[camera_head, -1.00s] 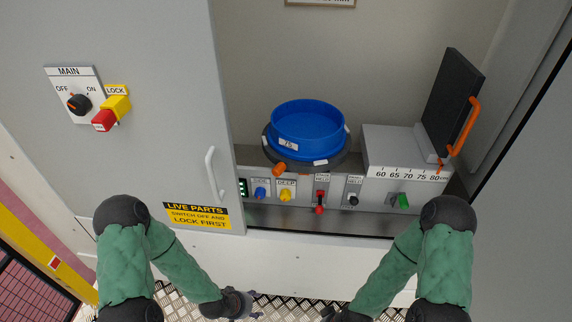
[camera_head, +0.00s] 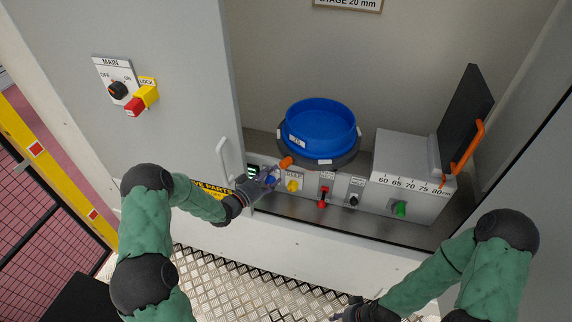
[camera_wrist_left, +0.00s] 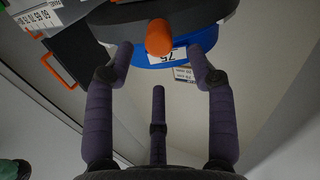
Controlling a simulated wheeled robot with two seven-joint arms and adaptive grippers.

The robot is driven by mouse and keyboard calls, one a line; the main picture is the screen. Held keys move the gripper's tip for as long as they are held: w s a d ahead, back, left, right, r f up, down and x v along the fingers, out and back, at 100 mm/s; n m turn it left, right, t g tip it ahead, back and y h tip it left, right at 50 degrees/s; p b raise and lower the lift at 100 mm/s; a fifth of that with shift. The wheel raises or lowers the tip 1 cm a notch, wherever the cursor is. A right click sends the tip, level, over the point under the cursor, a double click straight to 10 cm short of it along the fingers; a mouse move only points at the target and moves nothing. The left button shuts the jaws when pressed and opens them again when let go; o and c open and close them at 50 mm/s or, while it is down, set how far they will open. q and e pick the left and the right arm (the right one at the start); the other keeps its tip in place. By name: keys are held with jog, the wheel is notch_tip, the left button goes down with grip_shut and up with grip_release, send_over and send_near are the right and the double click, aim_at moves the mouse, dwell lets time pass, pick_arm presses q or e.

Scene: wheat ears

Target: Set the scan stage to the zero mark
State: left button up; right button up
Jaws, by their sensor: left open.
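A round dark stage (camera_head: 318,162) bears a blue ring-shaped tray (camera_head: 320,125) with a white label reading 75. An orange knob (camera_head: 286,162) sticks out from the stage's front left; it also shows in the left wrist view (camera_wrist_left: 159,38). No zero mark is readable. My left gripper (camera_head: 270,179) is open and empty in front of the panel, just below the knob. In the wrist view its fingers spread to either side of the knob, apparently without touching it. My right gripper (camera_head: 345,312) is low at the bottom edge, its fingers partly cut off.
A grey block (camera_head: 407,160) with a 60–80 scale and an upright black plate (camera_head: 466,118) with an orange handle (camera_head: 467,150) stands right. The front panel holds blue, yellow (camera_head: 293,186), red (camera_head: 323,196), black and green (camera_head: 399,208) controls. A door handle (camera_head: 224,160) is left.

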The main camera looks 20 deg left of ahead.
aim_at(282, 166)
pick_arm(q)
jog(key=x, duration=0.7)
jog(key=shift+w+d+b, duration=0.1)
jog(key=shift+b, duration=0.25)
grip_shut()
